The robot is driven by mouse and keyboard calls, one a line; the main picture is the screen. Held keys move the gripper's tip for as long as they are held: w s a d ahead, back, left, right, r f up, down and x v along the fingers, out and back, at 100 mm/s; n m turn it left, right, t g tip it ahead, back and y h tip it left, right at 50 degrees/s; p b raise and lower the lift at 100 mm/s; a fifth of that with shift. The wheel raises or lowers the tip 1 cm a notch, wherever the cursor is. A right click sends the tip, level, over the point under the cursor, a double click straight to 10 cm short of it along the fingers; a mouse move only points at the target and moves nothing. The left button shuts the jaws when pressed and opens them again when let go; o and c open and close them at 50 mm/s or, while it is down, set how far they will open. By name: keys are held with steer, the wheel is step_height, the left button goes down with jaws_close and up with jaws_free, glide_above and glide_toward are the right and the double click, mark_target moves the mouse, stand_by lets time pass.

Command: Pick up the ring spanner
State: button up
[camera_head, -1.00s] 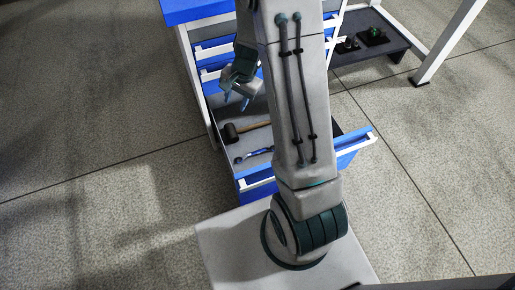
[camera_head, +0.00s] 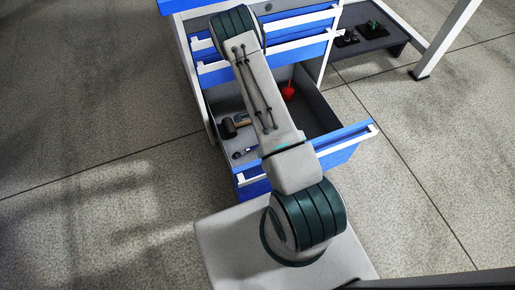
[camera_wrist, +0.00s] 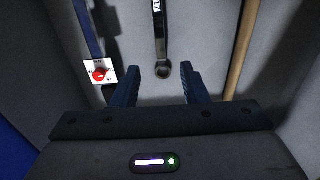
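The ring spanner (camera_wrist: 161,40) is a dark, slim tool with a ring end and a pale marking on its shank, seen in the wrist view. It lies on the grey drawer floor, its ring end near my fingertips. My gripper (camera_wrist: 161,74) is open, with one finger on each side of the ring end in the picture. I cannot tell the height gap, and no contact shows. In the head view my arm hides the gripper. A small dark and blue tool (camera_head: 241,154) shows near the drawer front there; I cannot tell if it is the spanner.
The open drawer (camera_head: 318,103) of the blue and white cabinet also holds a dark-headed hammer (camera_head: 229,127) and a red item (camera_head: 288,91). In the wrist view a wooden handle (camera_wrist: 243,45) lies right, and a red knob on a white plate (camera_wrist: 99,74) left.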

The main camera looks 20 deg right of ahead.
step_height(320, 180, down, 11)
steer(key=b, duration=0.4)
steer(key=shift+a, duration=0.1)
steer(key=shift+r, duration=0.1)
jaws_close()
